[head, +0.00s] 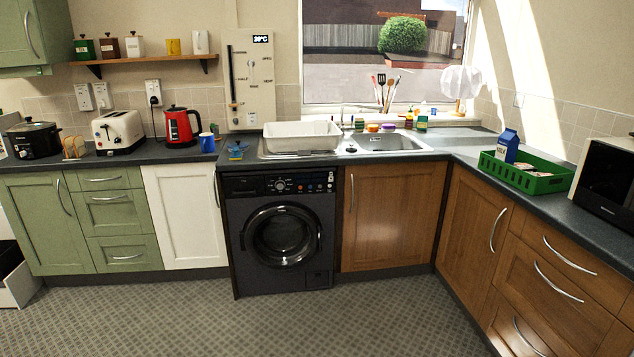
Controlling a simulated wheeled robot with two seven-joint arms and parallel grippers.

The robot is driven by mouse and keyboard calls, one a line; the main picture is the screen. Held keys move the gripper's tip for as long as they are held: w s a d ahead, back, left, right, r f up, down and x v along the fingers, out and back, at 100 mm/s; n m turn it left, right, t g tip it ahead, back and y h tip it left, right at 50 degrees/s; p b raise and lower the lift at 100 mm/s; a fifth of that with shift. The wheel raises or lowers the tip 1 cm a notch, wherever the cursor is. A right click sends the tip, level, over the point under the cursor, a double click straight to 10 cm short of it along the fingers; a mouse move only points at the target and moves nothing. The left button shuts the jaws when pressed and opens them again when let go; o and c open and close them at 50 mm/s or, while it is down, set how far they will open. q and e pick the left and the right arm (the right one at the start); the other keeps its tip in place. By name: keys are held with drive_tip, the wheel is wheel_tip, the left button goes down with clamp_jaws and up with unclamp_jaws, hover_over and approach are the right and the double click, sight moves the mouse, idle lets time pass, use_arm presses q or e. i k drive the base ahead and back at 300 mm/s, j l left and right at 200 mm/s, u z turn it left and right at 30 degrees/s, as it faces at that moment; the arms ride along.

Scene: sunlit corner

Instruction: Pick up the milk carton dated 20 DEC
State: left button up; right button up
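A blue milk carton (507,146) with a white label stands upright at the back left of a green crate (535,183) on the right-hand counter. It is small in the head view, and I cannot read a date on it. Some flat pale items lie in the crate beside the carton. No other milk carton is plain to see. Neither of my grippers shows in the head view.
A dark microwave (606,185) stands right of the crate. The counter (463,152) left of the crate is clear. A sink (385,143) and white basin (301,136) lie further left. Drawers and cupboards are shut; the floor (290,325) is free.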

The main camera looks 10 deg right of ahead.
sight(509, 141)
drive_tip(key=i+z, duration=0.3)
drive_tip(key=i, duration=0.25)
drive_tip(key=i+z, duration=0.25)
drive_tip(key=i, duration=0.3)
drive_tip(key=i+j+z, duration=0.3)
drive_tip(key=i, duration=0.2)
drive_tip(key=i+j+z, duration=0.25)
drive_tip(key=i, duration=0.3)
